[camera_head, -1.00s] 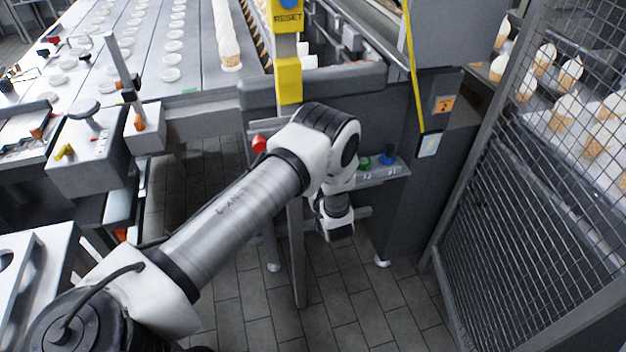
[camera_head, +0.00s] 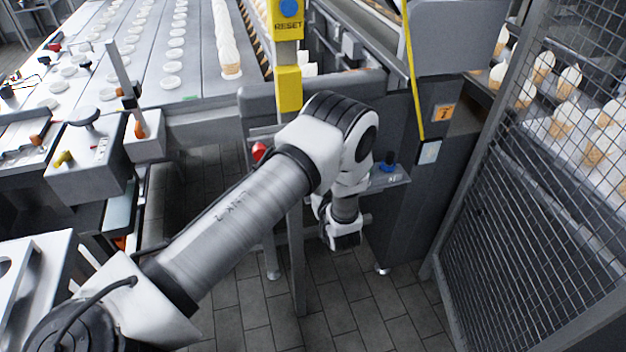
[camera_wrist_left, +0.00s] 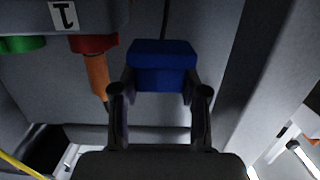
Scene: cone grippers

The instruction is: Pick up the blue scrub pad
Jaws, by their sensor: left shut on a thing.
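The blue scrub pad (camera_wrist_left: 162,64) is a small blue block in the left wrist view. It sits between the two dark fingertips of my left gripper (camera_wrist_left: 159,90), which is shut on it. In the head view my left arm reaches in from the lower left, and its wrist bends down in front of the grey machine post. My right gripper is in neither view.
A yellow post (camera_head: 288,88) rises behind the arm. A mesh guard (camera_head: 520,215) closes off the right. Tiled floor (camera_head: 330,320) is clear below.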

